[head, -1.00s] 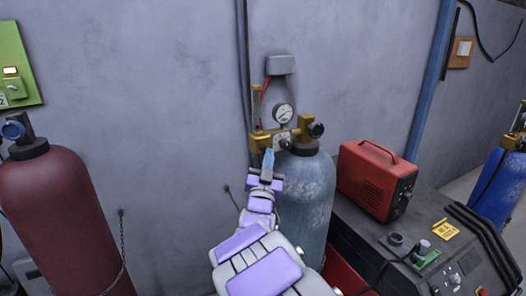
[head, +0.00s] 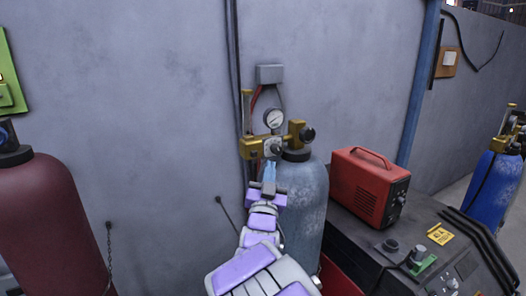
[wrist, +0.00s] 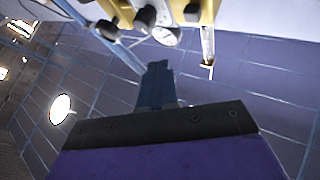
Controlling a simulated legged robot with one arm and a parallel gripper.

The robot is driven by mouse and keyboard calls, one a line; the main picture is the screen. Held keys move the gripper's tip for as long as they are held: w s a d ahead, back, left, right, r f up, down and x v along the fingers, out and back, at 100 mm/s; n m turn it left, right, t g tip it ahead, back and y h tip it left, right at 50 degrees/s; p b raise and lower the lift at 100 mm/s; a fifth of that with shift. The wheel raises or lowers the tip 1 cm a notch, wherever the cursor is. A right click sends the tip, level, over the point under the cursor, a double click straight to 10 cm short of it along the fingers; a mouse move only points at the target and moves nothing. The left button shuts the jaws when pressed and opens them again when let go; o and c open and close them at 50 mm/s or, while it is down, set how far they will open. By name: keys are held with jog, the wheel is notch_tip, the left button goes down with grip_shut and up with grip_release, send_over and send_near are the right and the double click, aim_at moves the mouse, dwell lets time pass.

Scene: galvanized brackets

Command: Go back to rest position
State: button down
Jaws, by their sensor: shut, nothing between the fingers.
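My gripper (head: 269,168) is in the middle of the head view, its blue fingers together and pointing up. It is just below the brass regulator (head: 252,147) and in front of the grey-blue gas cylinder (head: 307,195). In the wrist view my gripper (wrist: 156,72) shows its dark fingers shut with nothing between them. The brass regulator (wrist: 208,12) is beyond the fingertips at the top of that view. Whether the fingertips touch the regulator cannot be told from these frames.
A round gauge (head: 274,118) sits on the regulator. A red box (head: 368,187) stands on a dark machine (head: 400,240) at the right. A maroon cylinder (head: 45,225) is at the left, with bare wall (head: 150,100) between. A blue cylinder (head: 495,190) is far right.

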jog(key=s+d+f+n+g+y+b, duration=0.1)
jog(key=s+d+f+g+b, duration=0.2)
jog(key=f, duration=0.4)
jog(key=s+d+f+g+b, duration=0.1)
jog(key=s+d+f+g, duration=0.3)
jog(key=s+f+g, duration=0.15)
jog(key=s+d+f+n+g+y+b, duration=0.1)
jog(key=s+d+f+g, duration=0.25)
jog(key=f, duration=0.35)
jog(key=s+d+f+g+b, duration=0.1)
jog(key=s+d+f+g, duration=0.1)
jog(key=s, duration=1)
jog(key=s+d+f+g+b, duration=0.2)
jog(key=s+f+g, duration=0.3)
jog(key=s, duration=0.7)
jog(key=s+d+f+n+g+b, duration=0.1)
jog(key=s+d+f+g, duration=0.3)
jog(key=s, duration=0.8)
jog(key=shift+g+h+b, duration=0.4)
jog(key=shift+g+b, duration=0.15)
jog(key=shift+g, duration=0.55)
jog(key=c, duration=1.8)
grip_release()
